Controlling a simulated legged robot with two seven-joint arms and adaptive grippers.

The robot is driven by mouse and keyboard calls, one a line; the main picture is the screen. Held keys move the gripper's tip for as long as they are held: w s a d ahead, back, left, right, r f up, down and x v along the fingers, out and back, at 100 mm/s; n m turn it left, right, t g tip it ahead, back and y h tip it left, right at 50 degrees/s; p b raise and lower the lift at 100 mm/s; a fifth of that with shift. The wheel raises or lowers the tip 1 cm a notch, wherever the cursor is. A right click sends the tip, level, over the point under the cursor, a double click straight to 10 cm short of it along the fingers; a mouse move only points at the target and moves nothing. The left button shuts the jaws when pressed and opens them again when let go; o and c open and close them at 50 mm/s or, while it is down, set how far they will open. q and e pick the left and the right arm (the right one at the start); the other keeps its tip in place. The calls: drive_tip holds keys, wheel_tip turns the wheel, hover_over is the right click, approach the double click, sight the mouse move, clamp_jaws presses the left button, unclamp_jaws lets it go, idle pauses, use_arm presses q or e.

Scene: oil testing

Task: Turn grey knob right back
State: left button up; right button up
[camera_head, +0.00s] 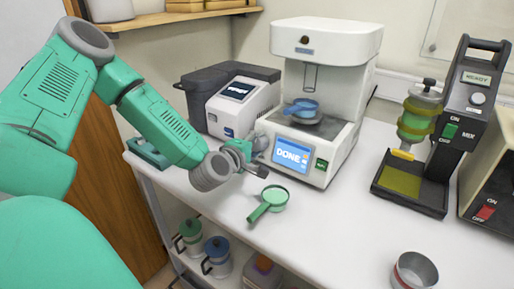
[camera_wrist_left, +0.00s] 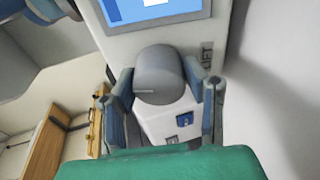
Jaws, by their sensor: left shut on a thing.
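The grey knob (camera_wrist_left: 159,70) is a rounded cylinder with a pale mark line, on the front of a white machine, below its blue screen (camera_wrist_left: 156,10) in the left wrist view. My left gripper (camera_wrist_left: 163,84) is shut on the knob, one blue-grey finger on each side. In the head view my left gripper (camera_head: 250,160) is at the left front of the white machine (camera_head: 326,45), beside its screen reading DONE (camera_head: 290,157). There the gripper hides most of the knob. My right gripper is not in view.
A green strainer-like tool (camera_head: 268,203) lies on the white bench (camera_head: 330,235) just in front of my gripper. A metal cup (camera_head: 414,270) stands at the front right. A dark mixer (camera_head: 455,130) stands at the right. A smaller white device (camera_head: 240,105) stands behind my arm.

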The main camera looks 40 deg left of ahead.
use_arm(q)
drive_tip(key=shift+s+f+n+b, duration=0.1)
drive_tip(key=shift+f+n+b, duration=0.25)
drive_tip(key=shift+n, duration=0.55)
drive_tip(key=shift+g, duration=0.3)
drive_tip(key=o, duration=1.2)
drive_tip(key=shift+c, duration=0.2)
drive_tip(key=shift+a, duration=0.15)
drive_tip(key=shift+r, duration=0.1)
